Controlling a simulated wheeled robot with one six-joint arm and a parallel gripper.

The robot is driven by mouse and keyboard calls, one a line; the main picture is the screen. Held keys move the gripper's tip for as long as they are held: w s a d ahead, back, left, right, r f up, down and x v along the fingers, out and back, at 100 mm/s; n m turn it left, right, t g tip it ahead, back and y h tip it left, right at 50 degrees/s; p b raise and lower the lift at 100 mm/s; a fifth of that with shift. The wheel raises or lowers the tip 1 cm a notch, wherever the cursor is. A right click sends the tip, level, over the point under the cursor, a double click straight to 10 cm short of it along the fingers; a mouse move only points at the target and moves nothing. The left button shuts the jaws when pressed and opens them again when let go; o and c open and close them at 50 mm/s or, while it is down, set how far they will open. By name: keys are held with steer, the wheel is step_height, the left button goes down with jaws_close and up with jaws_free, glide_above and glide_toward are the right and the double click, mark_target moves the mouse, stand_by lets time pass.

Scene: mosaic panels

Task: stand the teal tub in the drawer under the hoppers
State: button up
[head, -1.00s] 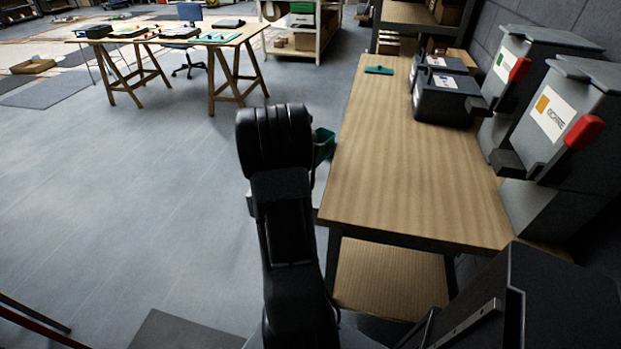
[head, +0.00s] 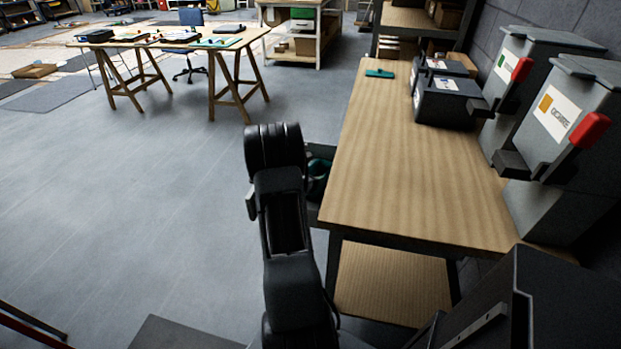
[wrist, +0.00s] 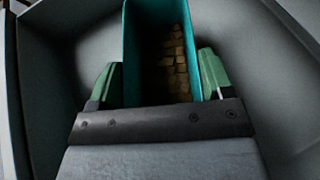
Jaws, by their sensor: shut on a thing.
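My gripper (wrist: 158,62) has its green fingers shut on the teal tub (wrist: 131,55), one on each side. The tub is open at the top and holds several small brown blocks. In the wrist view the grey walls of the drawer (wrist: 285,85) surround the tub. I cannot tell whether its base touches the drawer floor. In the head view the drawer (head: 322,150) juts out at the bench's left edge, and a little of the tub (head: 317,186) shows beside my arm, which hides the gripper. Two grey hoppers (head: 563,125) with red handles stand on the bench at right.
The wooden bench top (head: 400,165) is mostly clear. Dark bins (head: 443,100) and a teal flat tool (head: 380,73) are toward its back. Open grey floor (head: 130,200) lies to the left, with a trestle table (head: 170,40) farther off.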

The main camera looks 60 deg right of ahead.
steer(key=shift+f, duration=0.2)
steer(key=o, duration=1.2)
steer(key=shift+r, duration=0.25)
steer(key=a+r+m+t+y, duration=0.1)
steer(key=a+r+m+y, duration=0.3)
steer(key=a, duration=1.2)
steer(key=s+a+r+m+t+y, duration=0.1)
steer(key=a+r+m+y, duration=0.4)
steer(key=a, duration=1.1)
steer(key=s+a+r+m+t+y, duration=0.1)
steer(key=a+r+m+y, duration=0.3)
steer(key=a, duration=1.2)
step_height(320, 180, up, 2)
steer(key=m+t, duration=0.1)
steer(key=m, duration=0.3)
steer(key=shift+y, duration=0.3)
